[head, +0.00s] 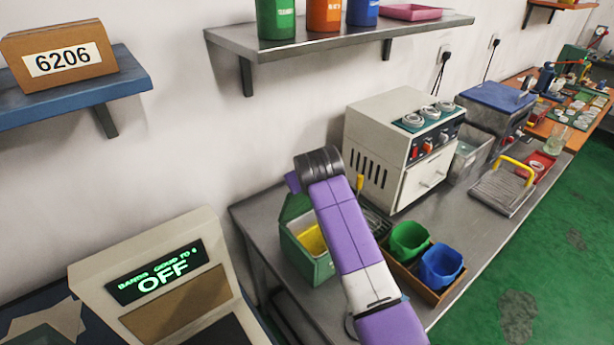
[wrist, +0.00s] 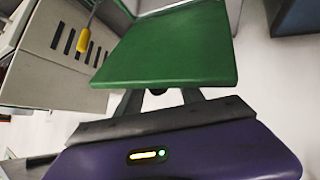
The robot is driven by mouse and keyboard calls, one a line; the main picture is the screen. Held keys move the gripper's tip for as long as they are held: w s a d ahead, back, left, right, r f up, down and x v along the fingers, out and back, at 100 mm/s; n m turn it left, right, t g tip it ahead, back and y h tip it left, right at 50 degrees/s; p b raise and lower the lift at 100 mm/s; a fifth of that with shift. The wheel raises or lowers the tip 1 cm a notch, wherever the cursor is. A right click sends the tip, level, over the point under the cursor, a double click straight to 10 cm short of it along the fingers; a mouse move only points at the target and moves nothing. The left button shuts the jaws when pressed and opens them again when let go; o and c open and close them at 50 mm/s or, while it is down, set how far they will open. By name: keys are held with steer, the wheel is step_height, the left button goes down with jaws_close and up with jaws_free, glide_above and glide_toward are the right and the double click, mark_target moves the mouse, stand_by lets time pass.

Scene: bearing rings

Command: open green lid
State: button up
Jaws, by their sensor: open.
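A green box (head: 304,262) stands on the grey bench in the head view, partly behind my arm. Its green lid (head: 295,206) stands raised at the back of the box, and something yellow (head: 312,240) shows inside. In the wrist view the green lid (wrist: 170,52) fills the upper middle, close in front of my gripper (wrist: 160,94). My gripper's fingers are apart at the lid's near edge, with their tips partly hidden by it. I cannot tell whether they touch it. In the head view my arm hides the gripper.
A beige machine with dials (head: 400,145) stands right of the box, close to my arm. A wooden tray (head: 433,293) with a green cup (head: 408,240) and a blue cup (head: 441,267) sits in front. A wall shelf (head: 340,42) hangs above. A yellow-handled lever (wrist: 84,38) is near the lid.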

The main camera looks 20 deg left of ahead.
steer(key=v, duration=0.7)
steer(key=shift+s+r+b, duration=0.25)
steer(key=shift+s+b, duration=0.05)
steer(key=shift+b, duration=0.05)
steer(key=shift+d, duration=0.15)
